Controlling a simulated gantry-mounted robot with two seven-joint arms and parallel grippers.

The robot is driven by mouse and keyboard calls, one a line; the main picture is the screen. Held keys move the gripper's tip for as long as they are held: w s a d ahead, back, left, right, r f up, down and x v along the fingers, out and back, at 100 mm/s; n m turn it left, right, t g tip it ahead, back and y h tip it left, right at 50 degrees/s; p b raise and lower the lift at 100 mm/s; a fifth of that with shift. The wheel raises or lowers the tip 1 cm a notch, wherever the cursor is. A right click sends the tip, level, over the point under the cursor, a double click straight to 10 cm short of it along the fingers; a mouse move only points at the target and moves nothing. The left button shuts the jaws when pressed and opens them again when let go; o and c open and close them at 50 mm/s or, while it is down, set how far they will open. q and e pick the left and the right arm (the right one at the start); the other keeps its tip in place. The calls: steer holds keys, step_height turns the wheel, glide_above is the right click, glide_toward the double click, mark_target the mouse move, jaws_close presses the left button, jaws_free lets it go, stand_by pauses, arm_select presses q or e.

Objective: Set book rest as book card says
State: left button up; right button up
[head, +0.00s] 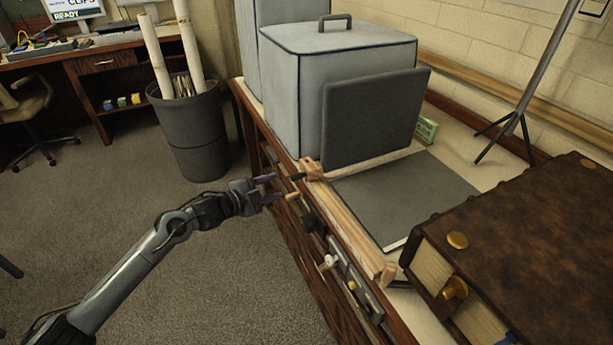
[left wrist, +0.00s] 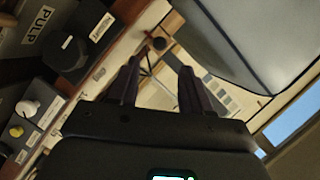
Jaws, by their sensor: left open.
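What looks like the book rest is a dark grey board (head: 370,120) standing tilted up behind a flat dark panel (head: 410,195), with a light wooden rail (head: 345,225) along the bench front. A black knob (head: 297,177) sticks out at the rail's far end; it also shows in the left wrist view (left wrist: 160,43). My left gripper (head: 270,189) is open and empty just left of the knob, apart from it. In the left wrist view the knob lies beyond and between the fingertips (left wrist: 158,75). A small green card (head: 427,130) stands behind the board; its text is unreadable. My right gripper is out of view.
A large brown book (head: 530,240) lies at the right. A grey covered box (head: 335,80) stands behind the board. Knobs, one white (head: 329,262), line the bench front below the rail.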

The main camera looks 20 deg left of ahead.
mark_target(292, 179)
arm_select(q)
steer(key=b+x, duration=0.3)
steer(key=x, duration=0.5)
steer(key=shift+w+f, duration=0.25)
steer(key=shift+w, duration=0.05)
steer(key=shift+w+d+b, duration=0.45)
steer(key=shift+w, duration=0.15)
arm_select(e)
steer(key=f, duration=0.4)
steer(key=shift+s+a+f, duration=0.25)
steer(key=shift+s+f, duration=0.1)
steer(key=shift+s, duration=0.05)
arm_select(q)
steer(key=shift+c, duration=0.5)
jaws_close()
